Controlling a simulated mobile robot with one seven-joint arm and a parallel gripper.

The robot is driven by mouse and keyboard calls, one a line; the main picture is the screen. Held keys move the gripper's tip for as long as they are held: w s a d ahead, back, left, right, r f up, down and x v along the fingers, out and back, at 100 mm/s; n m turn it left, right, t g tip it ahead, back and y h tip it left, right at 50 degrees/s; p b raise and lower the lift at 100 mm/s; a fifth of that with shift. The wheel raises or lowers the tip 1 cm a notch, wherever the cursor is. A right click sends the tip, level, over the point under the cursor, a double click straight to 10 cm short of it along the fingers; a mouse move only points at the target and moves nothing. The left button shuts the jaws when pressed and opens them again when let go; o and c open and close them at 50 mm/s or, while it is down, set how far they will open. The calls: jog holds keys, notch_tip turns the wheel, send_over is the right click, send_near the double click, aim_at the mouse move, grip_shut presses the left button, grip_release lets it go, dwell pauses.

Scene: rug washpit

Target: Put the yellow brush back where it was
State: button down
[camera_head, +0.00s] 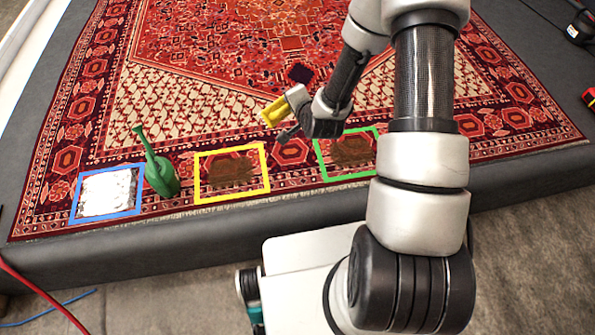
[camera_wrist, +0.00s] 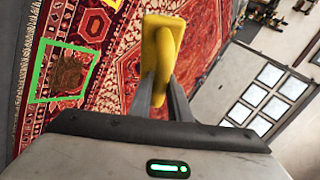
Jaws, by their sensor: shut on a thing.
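The yellow brush (camera_wrist: 158,52) is held between the two fingers of my gripper (camera_wrist: 160,95) in the wrist view. In the head view the yellow brush (camera_head: 275,110) is held over the patterned rug, above and to the right of the yellow frame (camera_head: 232,201). My gripper (camera_head: 287,115) is shut on it, apart from the rug as far as I can tell. The yellow frame surrounds a brown stained patch.
A green frame (camera_head: 318,164) around another brown patch lies to the right. A blue frame (camera_head: 76,200) around a white foamy patch lies at left. The rug's middle (camera_head: 200,110) is clear.

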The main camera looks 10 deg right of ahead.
jog(key=w+a+f+n+g+y+b, duration=0.1)
jog(key=w+f+n+g+b, duration=0.3)
jog(key=f, duration=0.7)
jog(key=w+a+f+n+b, duration=0.1)
jog(key=w+f+n+b, duration=0.2)
jog(key=w+f+b, duration=0.65)
jog(key=d+f+n+b, duration=0.1)
jog(key=f+n+b, duration=0.1)
jog(key=f, duration=0.8)
jog(key=w+d+f+n+g+h+b, duration=0.1)
jog(key=d+f+n+b, duration=0.1)
jog(key=f, duration=0.7)
jog(key=d+f+n+g+b, duration=0.1)
jog(key=f+b, duration=0.3)
jog(key=f, duration=0.6)
jog(key=shift+w+d+f+n, duration=0.15)
jog(key=shift+d+n, duration=0.05)
jog(key=shift+d, duration=0.2)
jog(key=shift+w+d+f+n, duration=0.1)
jog(key=shift+d+f+n, duration=0.1)
jog(key=shift+d, duration=0.15)
jog(key=shift+r, duration=0.15)
jog(key=c, duration=2.1)
grip_release()
jog(key=o, duration=0.4)
jog(key=shift+o, duration=0.2)
